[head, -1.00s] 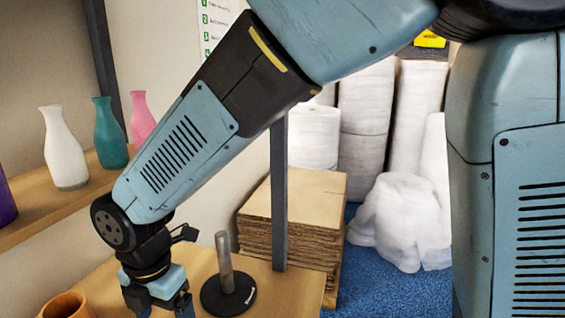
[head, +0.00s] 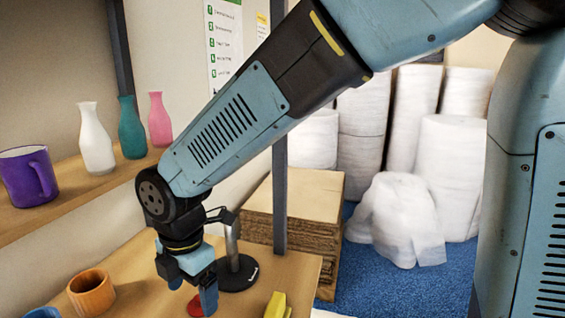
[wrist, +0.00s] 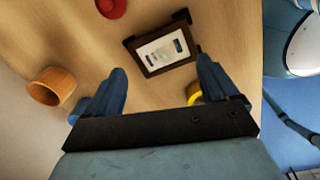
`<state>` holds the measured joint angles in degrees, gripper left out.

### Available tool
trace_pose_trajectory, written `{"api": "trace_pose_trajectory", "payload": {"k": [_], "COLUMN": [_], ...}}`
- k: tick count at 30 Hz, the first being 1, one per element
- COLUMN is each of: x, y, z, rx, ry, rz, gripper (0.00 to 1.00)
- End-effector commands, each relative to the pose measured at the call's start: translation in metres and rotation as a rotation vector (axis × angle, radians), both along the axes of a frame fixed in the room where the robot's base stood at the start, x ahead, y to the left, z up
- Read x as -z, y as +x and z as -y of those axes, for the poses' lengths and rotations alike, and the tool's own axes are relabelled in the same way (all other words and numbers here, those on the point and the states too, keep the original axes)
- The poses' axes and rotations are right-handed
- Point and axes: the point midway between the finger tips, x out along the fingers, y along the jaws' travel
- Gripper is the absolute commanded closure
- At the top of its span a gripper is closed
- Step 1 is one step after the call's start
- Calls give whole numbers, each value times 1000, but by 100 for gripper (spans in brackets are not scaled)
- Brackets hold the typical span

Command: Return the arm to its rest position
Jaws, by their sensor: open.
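My arm reaches down from the upper right of the head view. My gripper (head: 192,290) points down above the wooden table (head: 140,288), just left of a black round stand with a grey post (head: 238,274). In the wrist view my gripper (wrist: 160,72) has its two blue fingers spread wide, with nothing held between them. A dark-framed picture or card (wrist: 162,50) lies on the table beyond the fingertips. Whether the fingers touch the table cannot be told, but they appear above it.
An orange-brown cup (head: 91,292), a red object (head: 196,306) and a yellow object (head: 277,306) are near the gripper. A shelf holds a purple mug (head: 28,178) and white (head: 95,145), teal (head: 131,130) and pink (head: 159,122) vases. Stacked cardboard (head: 290,220) stands behind a dark post (head: 280,190).

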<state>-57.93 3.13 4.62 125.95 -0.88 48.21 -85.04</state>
Motion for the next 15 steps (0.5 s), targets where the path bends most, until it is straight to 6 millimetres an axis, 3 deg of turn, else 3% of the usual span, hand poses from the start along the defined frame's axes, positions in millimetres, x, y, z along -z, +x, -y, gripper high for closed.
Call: {"api": "trace_pose_trajectory", "payload": {"k": [8,15], "x": [-32,-68], "y": [42,75], "z": [57,139], "rx": [343,808], "ry": [59,144], "rz": [27,55], "gripper": [13,13]}}
